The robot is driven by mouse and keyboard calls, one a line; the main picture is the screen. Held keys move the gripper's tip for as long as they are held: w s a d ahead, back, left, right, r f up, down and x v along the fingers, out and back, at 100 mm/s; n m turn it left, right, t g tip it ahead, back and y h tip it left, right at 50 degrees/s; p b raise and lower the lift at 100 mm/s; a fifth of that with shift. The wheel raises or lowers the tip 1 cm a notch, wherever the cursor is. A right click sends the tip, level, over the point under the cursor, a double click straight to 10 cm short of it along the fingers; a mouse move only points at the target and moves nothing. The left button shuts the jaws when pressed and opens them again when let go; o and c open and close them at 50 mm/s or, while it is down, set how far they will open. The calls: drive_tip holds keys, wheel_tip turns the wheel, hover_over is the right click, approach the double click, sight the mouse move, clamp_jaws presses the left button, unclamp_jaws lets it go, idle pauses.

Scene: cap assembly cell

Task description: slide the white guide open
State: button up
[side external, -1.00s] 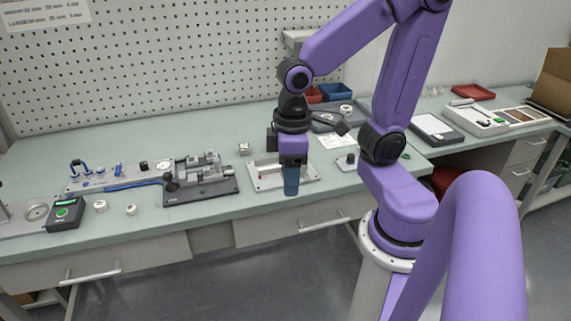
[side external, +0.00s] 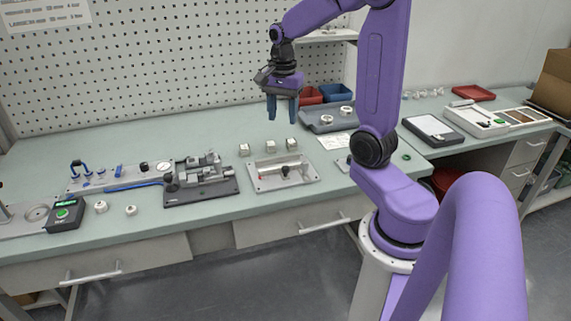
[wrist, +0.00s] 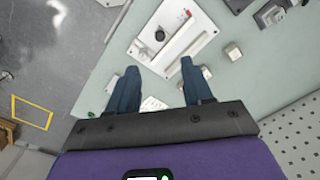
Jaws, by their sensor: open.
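A pale plate fixture (side external: 258,184) lies on the bench, with a recessed light middle and a dark knob (side external: 285,171) standing in it. The fixture also shows at the top of the wrist view (wrist: 198,46), with the round black knob (wrist: 160,35) and a small red mark. I take its light middle for the white guide (wrist: 176,24), but cannot tell how far it is slid. My gripper (side external: 282,113) is open and empty, raised behind the fixture and apart from it. Its two blue fingers also show in the wrist view (wrist: 158,68), pointing towards the fixture.
Several small white-topped blocks, one of them (side external: 271,146), stand behind the fixture. A dark clamp fixture (side external: 202,188) is to its left. A grey tray with round parts (side external: 318,126) and a blue bin (side external: 335,93) are behind right. Bench in front of the fixture is narrow.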

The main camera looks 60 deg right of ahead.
drive_tip(key=d+m, duration=0.1)
approach(285, 167)
wheel_tip(285, 167, down, 9)
drive_tip(key=shift+s+r, duration=0.1)
drive_tip(key=shift+r, duration=0.05)
idle(0.5)
clamp_jaws()
